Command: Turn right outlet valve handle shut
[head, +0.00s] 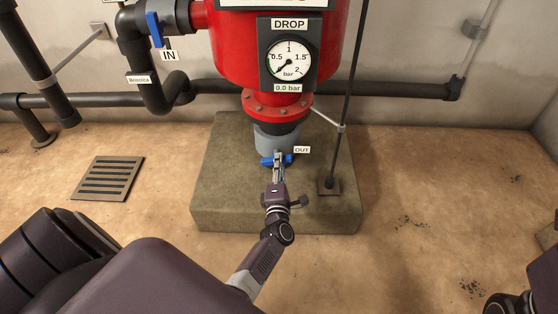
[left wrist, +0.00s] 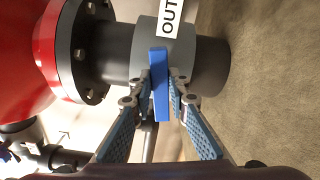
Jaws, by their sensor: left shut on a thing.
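The outlet valve's blue handle (head: 267,161) sits on a grey valve body (head: 275,141) under the red tank, beside an OUT label (head: 302,150). In the left wrist view the handle (left wrist: 160,85) stands upright in the picture, crosswise to the valve body and pipe. My left gripper (head: 279,163) reaches it from the front. Its fingers (left wrist: 161,90) lie on both sides of the handle and are shut on it. The fingertips hide part of the handle's middle in the head view. My right gripper is not in view.
The red tank (head: 230,55) stands above the concrete plinth (head: 225,195). Its DROP gauge (head: 289,61) shows 0.0 bar. The IN valve has a blue handle (head: 154,29) at upper left. A thin post (head: 343,110) rises right of the outlet. Open floor lies to the right.

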